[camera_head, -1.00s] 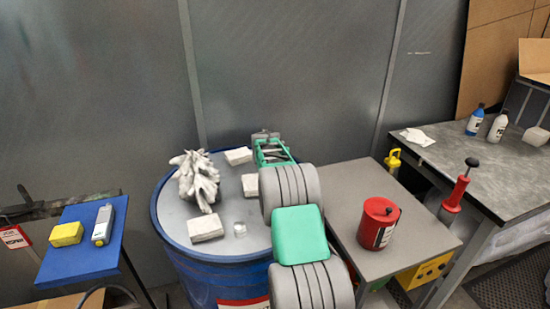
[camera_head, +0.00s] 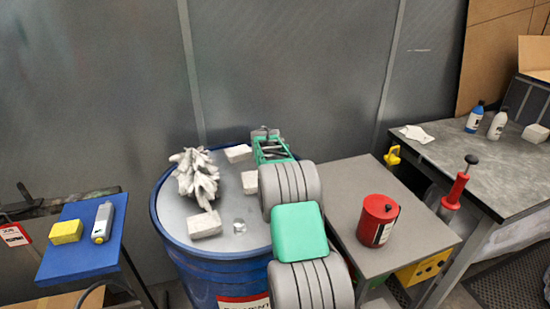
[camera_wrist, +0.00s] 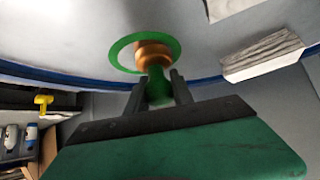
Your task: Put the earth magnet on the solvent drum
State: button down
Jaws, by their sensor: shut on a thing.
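The solvent drum (camera_head: 180,222) is blue with a grey top and stands left of centre in the head view. My gripper (camera_wrist: 159,82) is over the back right part of its top and is shut on the green stem of the earth magnet (camera_wrist: 124,57). The magnet shows in the wrist view as a green disc with a copper-coloured middle, against the grey drum top near the blue rim. I cannot tell whether the disc touches the top. In the head view my arm hides the magnet.
On the drum top are a crumpled white rag (camera_head: 196,176), several pale blocks (camera_head: 205,224) and a small clear object (camera_head: 239,227). A grey side table (camera_head: 405,245) with a red can (camera_head: 377,220) stands right. A blue stand (camera_head: 75,262) is left.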

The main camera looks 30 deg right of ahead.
jog(key=c, duration=1)
grip_release()
jog(key=b+v, duration=0.2)
jog(key=v, duration=0.6)
